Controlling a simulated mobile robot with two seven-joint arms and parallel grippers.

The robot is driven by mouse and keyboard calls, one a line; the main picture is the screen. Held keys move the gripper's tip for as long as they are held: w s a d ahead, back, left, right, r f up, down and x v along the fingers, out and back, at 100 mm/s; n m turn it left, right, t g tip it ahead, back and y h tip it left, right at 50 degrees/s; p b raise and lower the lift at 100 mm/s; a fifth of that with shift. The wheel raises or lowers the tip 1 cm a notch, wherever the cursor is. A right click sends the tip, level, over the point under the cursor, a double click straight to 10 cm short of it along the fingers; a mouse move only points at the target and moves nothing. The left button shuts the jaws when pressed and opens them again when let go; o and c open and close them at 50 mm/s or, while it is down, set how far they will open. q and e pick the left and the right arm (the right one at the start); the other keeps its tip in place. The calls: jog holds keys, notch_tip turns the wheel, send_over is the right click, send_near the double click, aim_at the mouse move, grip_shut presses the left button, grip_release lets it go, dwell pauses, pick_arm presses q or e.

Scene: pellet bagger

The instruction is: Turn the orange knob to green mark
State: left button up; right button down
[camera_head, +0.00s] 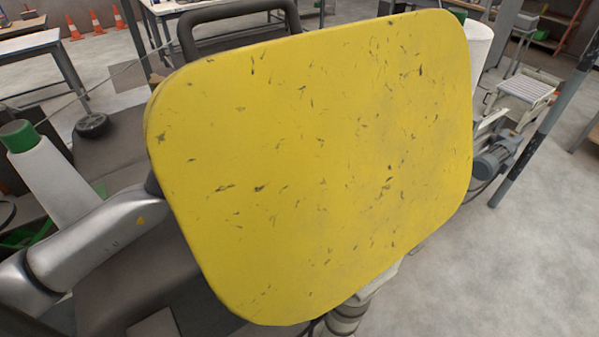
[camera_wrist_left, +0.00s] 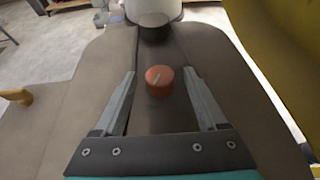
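The orange knob (camera_wrist_left: 159,80) shows in the left wrist view, on a dark brown-grey surface. It is round, with a pale pointer line on its top slanting up and to the right. My left gripper (camera_wrist_left: 159,74) is open, with one finger on each side of the knob and a visible gap on both sides. I cannot tell how far above the surface the fingertips are. No green mark can be made out near the knob. In the head view a yellow panel hides the knob and my left gripper. My right gripper is in neither view.
The large yellow panel (camera_head: 315,165) fills the middle of the head view, and its edge (camera_wrist_left: 270,50) stands right of my left gripper. A yellow-orange rounded piece (camera_wrist_left: 17,96) sticks up at the left. Open floor (camera_head: 535,240) lies at the right.

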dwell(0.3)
pick_arm(q)
jog(key=b+v, duration=0.4)
jog(key=v, duration=0.9)
jog(key=shift+s+a+f, duration=0.1)
jog(key=shift+s+a, duration=0.1)
jog(key=shift+a, duration=0.1)
jog(key=shift+s+a+r+b, duration=0.3)
jog(key=shift+s+a+r, duration=0.1)
jog(key=shift+a+r, duration=0.15)
